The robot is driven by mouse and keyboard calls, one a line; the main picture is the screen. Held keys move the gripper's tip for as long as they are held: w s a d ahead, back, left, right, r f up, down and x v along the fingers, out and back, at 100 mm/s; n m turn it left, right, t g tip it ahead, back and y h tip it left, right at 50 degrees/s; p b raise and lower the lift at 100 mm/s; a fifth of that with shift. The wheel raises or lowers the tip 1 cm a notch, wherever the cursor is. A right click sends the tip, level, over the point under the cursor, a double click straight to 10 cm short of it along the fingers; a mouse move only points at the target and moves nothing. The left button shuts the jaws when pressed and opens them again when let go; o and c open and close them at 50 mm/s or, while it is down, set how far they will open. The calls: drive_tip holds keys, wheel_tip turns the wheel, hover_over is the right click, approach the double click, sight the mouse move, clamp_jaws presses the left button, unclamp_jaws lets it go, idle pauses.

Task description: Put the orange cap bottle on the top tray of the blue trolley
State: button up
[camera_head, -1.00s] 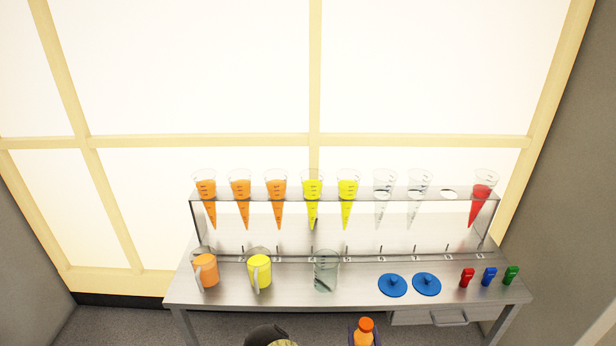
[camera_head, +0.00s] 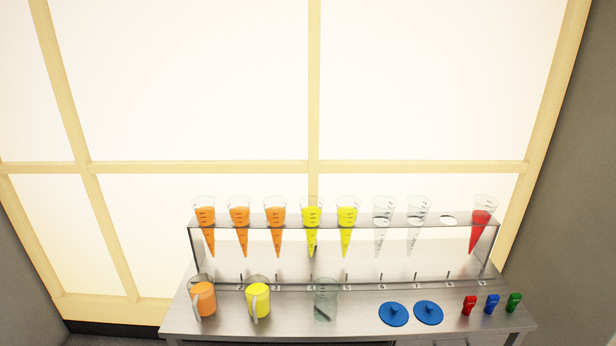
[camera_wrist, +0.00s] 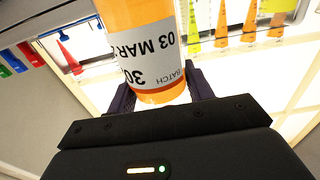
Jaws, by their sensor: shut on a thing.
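The orange bottle (camera_wrist: 140,20) fills the upper middle of the wrist view, with a white label reading "03 MAR", "30" and "BATCH". My gripper (camera_wrist: 160,88) is shut on it, one dark finger on each side. The bottle appears upside down in this view, and its cap cannot be made out. Neither the bottle nor my gripper shows in the head view now. The blue trolley is in neither current view.
A steel bench (camera_head: 360,325) carries a rack (camera_head: 300,221) of sample cones, an orange jug (camera_head: 203,300), a yellow jug (camera_head: 258,301), a clear beaker (camera_head: 325,300), two blue lids (camera_head: 393,314) and red, blue and green clips (camera_head: 491,304). A lit panel wall stands behind; a grey wall (camera_head: 575,200) is at right.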

drive_tip(key=shift+r, duration=0.1)
drive_tip(key=w+d+r, duration=0.4)
drive_tip(key=d+r, duration=0.1)
drive_tip(key=d, duration=0.2)
drive_tip(key=shift+w+r, duration=0.15)
drive_tip(key=shift+w, duration=0.05)
drive_tip(key=shift+a, duration=0.1)
